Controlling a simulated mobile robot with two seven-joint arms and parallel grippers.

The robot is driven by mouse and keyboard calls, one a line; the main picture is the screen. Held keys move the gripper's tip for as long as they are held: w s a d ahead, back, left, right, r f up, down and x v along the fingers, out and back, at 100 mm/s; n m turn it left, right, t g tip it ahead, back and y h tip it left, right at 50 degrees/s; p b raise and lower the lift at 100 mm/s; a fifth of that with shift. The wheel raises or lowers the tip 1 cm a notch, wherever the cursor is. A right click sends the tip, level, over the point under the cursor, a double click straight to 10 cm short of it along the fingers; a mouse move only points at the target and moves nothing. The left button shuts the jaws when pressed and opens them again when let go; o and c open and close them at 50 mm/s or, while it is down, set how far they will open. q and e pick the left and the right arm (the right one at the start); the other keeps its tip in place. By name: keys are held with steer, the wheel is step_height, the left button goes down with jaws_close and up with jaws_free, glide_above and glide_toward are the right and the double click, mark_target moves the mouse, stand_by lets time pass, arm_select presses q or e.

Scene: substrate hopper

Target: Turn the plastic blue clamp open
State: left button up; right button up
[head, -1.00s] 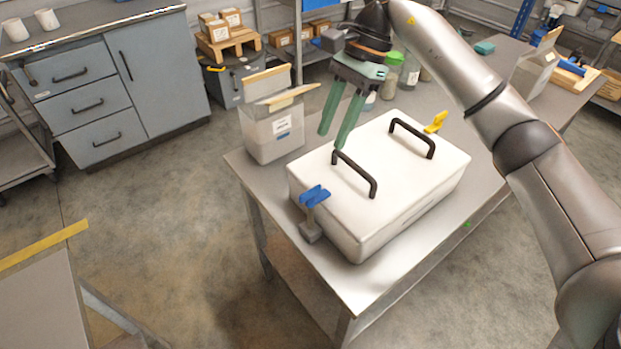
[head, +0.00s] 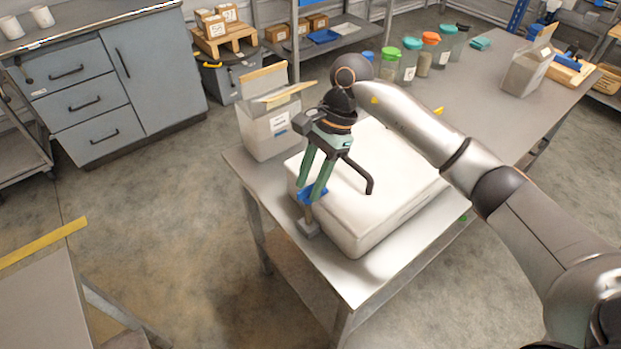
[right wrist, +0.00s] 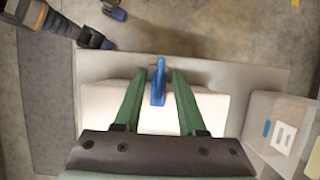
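The blue clamp (head: 312,194) is at the near-left side of the white lidded box (head: 391,203), on a grey base at the table edge. In the right wrist view the blue clamp (right wrist: 159,82) shows as an upright blue piece between the green fingers. My right gripper (head: 312,193) is open, its fingers on either side of the clamp; in the right wrist view (right wrist: 153,78) a gap shows on both sides, so it does not grip it. In the head view the fingers partly cover the clamp. The yellow clamp (head: 438,111) at the far side is mostly hidden by my arm. My left gripper is not in view.
An open carton (head: 272,127) stands on the table (head: 362,281) left of the box. Several lidded jars (head: 410,60) and another carton (head: 527,70) stand farther back.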

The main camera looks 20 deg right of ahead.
steer(key=shift+c, duration=0.3)
jaws_close()
